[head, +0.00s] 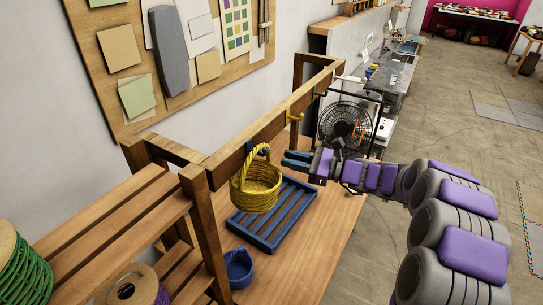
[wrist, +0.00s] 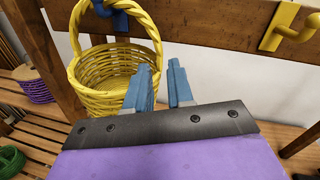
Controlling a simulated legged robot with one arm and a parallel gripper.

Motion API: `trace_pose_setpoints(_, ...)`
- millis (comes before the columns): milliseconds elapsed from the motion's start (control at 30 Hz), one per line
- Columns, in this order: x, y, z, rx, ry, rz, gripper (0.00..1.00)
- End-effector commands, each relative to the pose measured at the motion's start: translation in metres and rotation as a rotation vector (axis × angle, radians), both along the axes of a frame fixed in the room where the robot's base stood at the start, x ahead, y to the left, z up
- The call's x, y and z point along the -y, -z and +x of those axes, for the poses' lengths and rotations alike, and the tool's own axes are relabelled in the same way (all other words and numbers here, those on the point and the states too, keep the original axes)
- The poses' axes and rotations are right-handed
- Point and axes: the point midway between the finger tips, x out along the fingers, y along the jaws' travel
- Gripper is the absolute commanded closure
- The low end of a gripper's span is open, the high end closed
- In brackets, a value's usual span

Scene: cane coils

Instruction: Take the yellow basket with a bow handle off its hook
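The yellow wicker basket (head: 256,186) with a bow handle hangs from a blue hook (head: 262,149) on a wooden rail. In the wrist view the basket (wrist: 108,78) hangs left of and beyond my fingers, with its handle arching over the blue hook (wrist: 118,10). My gripper (head: 297,160) is just right of the basket in the head view. Its two blue fingers (wrist: 161,82) are apart with nothing between them. The left finger overlaps the basket's right side in the wrist view; I cannot tell whether they touch.
A yellow hook (head: 295,116) and a green hook (head: 320,93) sit farther along the rail (head: 237,150). A blue slatted rack (head: 266,238) and a blue basket (head: 239,268) are on the bench below. A fan (head: 345,123) stands beyond. A slatted wooden shelf (head: 110,222) is at left.

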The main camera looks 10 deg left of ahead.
Motion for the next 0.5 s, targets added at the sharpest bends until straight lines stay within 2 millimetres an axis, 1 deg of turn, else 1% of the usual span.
trace_pose_setpoints(33, -0.01, 0.0, 0.0, 0.0, -0.003, -0.003, 0.78)
trace_pose_setpoints(200, -0.048, 0.003, 0.003, 0.0, -0.004, -0.012, 0.78)
trace_pose_setpoints(300, -0.066, 0.005, 0.004, 0.0, -0.006, -0.019, 0.78)
trace_pose_setpoints(400, -0.075, 0.007, 0.004, 0.0, -0.005, -0.023, 0.78)
trace_pose_setpoints(500, -0.073, 0.006, 0.005, -0.001, -0.004, -0.021, 0.78)
